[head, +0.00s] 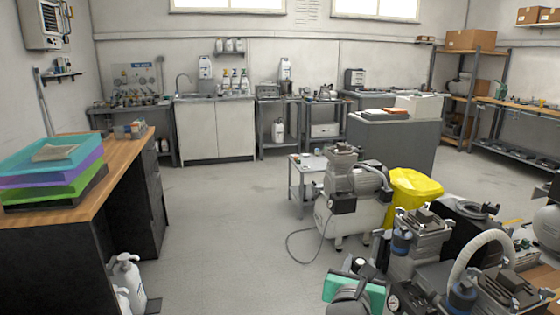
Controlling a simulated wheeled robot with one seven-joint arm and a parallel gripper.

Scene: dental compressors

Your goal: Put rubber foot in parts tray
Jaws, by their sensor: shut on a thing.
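I cannot make out the rubber foot anywhere in the head view. No single tray can be told for sure as the parts tray. A stack of coloured trays (45,170), teal over purple over green, stands on the wooden-topped bench (110,172) at the left, with a flat beige item (54,152) on top. My gripper does not show clearly in this view, so what it holds is hidden.
Compressors (350,195) and a yellow bin (412,187) crowd the right foreground, with a teal block (372,292) at the bottom. A small low table (307,163) stands behind. White bottles (128,275) stand beside the left bench. The middle floor (225,230) is clear.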

